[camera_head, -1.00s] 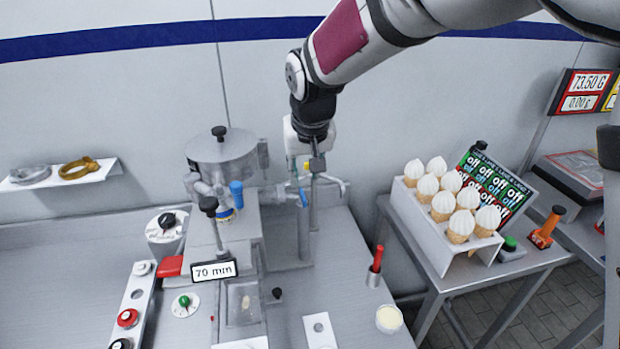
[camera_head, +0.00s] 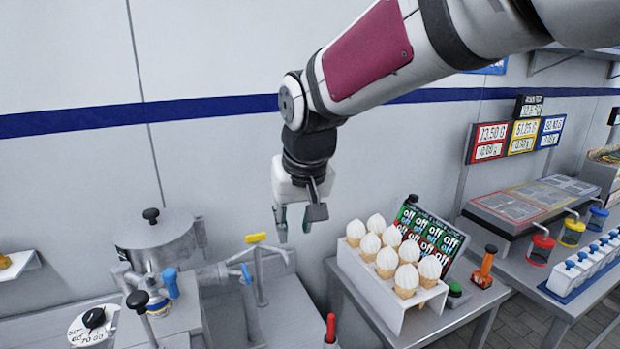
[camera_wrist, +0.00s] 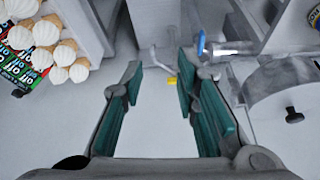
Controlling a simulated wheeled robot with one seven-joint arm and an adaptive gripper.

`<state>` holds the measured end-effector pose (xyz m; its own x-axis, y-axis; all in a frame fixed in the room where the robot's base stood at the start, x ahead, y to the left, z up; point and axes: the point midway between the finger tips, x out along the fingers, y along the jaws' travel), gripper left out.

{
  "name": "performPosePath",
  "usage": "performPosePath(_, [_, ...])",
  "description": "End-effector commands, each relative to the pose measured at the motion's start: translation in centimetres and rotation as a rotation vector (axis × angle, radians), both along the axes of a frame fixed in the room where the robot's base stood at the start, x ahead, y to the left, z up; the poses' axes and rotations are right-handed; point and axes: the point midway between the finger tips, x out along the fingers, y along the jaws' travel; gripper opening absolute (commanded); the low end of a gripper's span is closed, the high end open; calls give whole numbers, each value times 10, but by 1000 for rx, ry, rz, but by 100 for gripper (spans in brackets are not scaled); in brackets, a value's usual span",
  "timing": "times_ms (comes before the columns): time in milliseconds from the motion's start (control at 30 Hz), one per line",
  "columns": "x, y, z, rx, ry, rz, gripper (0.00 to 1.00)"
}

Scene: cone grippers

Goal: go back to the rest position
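My gripper (camera_head: 298,212) hangs from the arm in the head view, pointing down in front of the wall. It is above the bench, between the steel machine on the left and the ice cream rack on the right. In the wrist view my gripper (camera_wrist: 160,85) shows two green-padded fingers well apart with nothing between them. The gripper is open and empty. It touches nothing that I can see.
A white rack (camera_head: 375,292) of several ice cream cones (camera_head: 388,262) is lower right. Weight displays (camera_head: 522,135) and coloured-lid containers (camera_head: 572,232) are far right.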

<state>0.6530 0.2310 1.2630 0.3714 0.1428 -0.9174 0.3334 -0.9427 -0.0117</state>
Motion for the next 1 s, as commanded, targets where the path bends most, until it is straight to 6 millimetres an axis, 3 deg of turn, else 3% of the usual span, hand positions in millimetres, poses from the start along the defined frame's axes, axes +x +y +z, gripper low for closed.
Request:
performPosePath(33, [-11, -27, 12, 7, -9, -31, 28])
performPosePath(200, [-56, -101, 33, 16, -26, -111, 28])
performPosePath(400, [-120, -169, 38, 17, -48, -204, 28])
performPosePath(500, [-154, -194, 34, 16, -60, -249, 28])
performPosePath(700, [-205, -223, 19, 7, -77, -316, 28])
performPosePath(833, [-221, -230, 12, 3, -83, -336, 28])
performPosePath(1000, [-226, -231, 9, 2, -83, -341, 28])
